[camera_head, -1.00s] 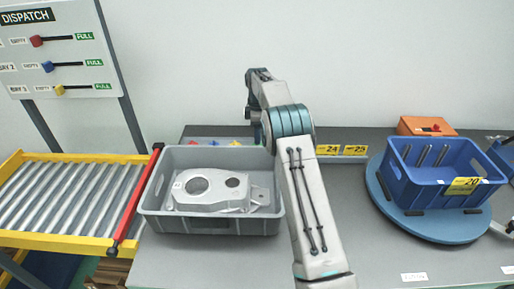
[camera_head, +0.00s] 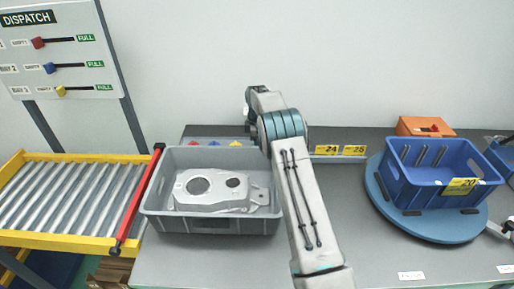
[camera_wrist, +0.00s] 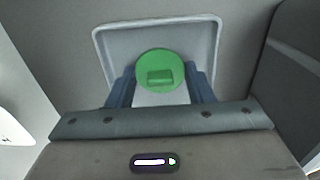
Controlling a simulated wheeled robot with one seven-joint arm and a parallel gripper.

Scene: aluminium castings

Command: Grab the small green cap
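The small green cap (camera_wrist: 158,60) shows in the wrist view as a round disc with a raised grip bar. It appears over a shallow light-grey tray (camera_wrist: 103,45). My gripper (camera_wrist: 160,72) has its two blue-grey fingers apart, one on each side of the cap. A narrow gap seems to show between each fingertip and the cap's edge; contact cannot be made out. In the head view the green cap and my gripper are hidden behind my arm.
A grey crate (camera_head: 155,222) holds an aluminium casting (camera_head: 215,190). Red, blue and yellow pieces (camera_head: 214,143) lie behind it. A blue crate (camera_head: 415,190) stands on a round turntable (camera_head: 440,230) at right. A roller conveyor (camera_head: 70,205) lies at left.

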